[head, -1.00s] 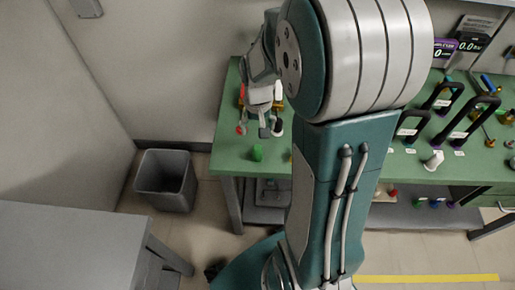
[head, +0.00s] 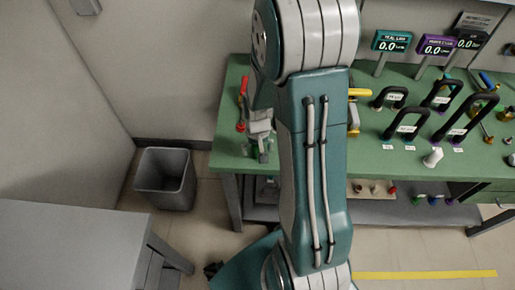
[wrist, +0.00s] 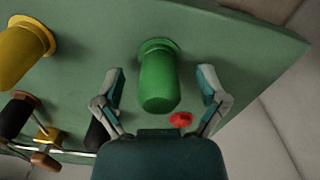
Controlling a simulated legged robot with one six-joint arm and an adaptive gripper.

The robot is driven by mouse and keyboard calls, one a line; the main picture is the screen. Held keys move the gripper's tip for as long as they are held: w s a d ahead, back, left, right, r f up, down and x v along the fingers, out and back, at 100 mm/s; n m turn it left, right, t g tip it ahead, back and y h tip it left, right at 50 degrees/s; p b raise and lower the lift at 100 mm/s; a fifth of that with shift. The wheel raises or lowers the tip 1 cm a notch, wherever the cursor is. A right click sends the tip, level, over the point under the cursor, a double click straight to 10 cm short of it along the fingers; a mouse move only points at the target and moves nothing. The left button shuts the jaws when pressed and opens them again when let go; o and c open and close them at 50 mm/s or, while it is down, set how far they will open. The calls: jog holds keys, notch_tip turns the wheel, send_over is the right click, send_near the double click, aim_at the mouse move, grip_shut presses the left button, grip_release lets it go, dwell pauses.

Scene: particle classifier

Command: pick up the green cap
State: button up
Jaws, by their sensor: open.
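The green cap (wrist: 159,78) stands on the green tabletop in the wrist view, a rounded cylinder with a wider flange at its far end. My gripper (wrist: 161,74) is open, with one finger on each side of the cap and a visible gap on both sides. In the head view my gripper (head: 262,152) is low over the left front part of the table. There the cap is mostly hidden behind the gripper.
A red-handled tool (head: 243,88) lies left of my arm; a red piece (wrist: 181,119) shows near the cap. A yellow part (wrist: 22,48) is at left in the wrist view. Black handled frames (head: 408,124) stand to the right. A grey bin (head: 165,179) is on the floor.

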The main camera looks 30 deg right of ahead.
jog(key=c, duration=1.2)
jog(key=shift+o, duration=0.2)
jog(key=shift+r, duration=0.5)
notch_tip(320, 180, up, 2)
jog(key=shift+r, duration=0.1)
jog(key=s+d+r, duration=0.2)
jog(key=s+r, duration=0.8)
jog(key=s, duration=0.4)
